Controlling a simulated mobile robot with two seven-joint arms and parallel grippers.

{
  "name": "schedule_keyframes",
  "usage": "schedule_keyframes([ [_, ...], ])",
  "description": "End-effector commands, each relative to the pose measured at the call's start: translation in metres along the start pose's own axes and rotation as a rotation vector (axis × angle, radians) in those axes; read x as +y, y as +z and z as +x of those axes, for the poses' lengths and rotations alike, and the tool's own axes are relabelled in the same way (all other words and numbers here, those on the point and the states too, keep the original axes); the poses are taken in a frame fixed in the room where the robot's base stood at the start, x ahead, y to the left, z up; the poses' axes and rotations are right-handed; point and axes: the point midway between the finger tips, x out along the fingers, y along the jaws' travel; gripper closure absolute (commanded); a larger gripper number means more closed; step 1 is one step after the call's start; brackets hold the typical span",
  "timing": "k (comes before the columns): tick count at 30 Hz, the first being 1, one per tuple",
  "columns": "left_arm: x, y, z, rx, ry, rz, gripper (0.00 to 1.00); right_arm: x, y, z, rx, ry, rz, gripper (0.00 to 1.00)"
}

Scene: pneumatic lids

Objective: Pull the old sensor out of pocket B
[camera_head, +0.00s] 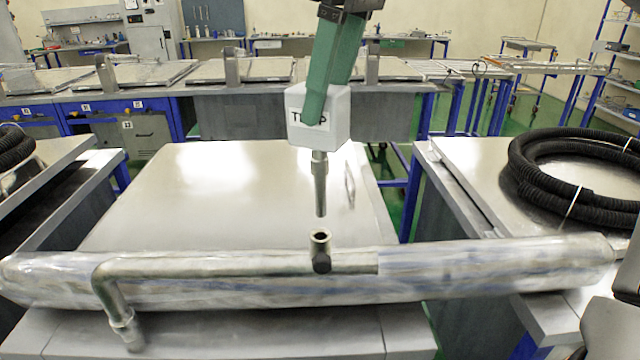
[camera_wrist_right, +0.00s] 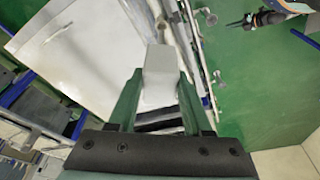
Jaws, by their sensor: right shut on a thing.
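The sensor (camera_head: 322,118) is a white box with black lettering, partly covered by a finger, and a metal stem pointing down. My right gripper (camera_head: 318,98) is shut on the white box, its green fingers coming from above. In the right wrist view the sensor box (camera_wrist_right: 158,75) sits between the fingers of the right gripper (camera_wrist_right: 158,88). The stem hangs roughly upright, its tip apart from and just above an open pocket (camera_head: 321,238) on the pipe. No letter is readable on this pocket. My left gripper is not in view.
A thick silvery pipe (camera_head: 450,270) runs across the front, with a thinner bent pipe (camera_head: 190,267) along it. A large metal lid (camera_head: 200,190) lies behind. A coil of black hose (camera_head: 530,175) rests on the right unit. The space above the pipe around the sensor is clear.

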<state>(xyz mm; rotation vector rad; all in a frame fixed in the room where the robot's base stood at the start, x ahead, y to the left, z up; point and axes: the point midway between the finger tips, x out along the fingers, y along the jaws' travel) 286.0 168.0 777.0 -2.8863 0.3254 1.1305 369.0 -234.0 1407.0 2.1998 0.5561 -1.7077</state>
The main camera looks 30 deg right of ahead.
Motion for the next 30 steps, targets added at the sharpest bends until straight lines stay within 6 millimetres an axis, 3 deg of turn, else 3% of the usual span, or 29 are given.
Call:
schedule_keyframes([
  [15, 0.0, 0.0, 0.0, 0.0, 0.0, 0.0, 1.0, -0.001, -0.008, -0.032, 0.0, 0.0, -0.002, 1.0],
  [30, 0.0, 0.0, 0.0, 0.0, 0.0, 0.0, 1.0, -0.001, -0.008, -0.034, 0.001, -0.001, -0.002, 1.0],
])
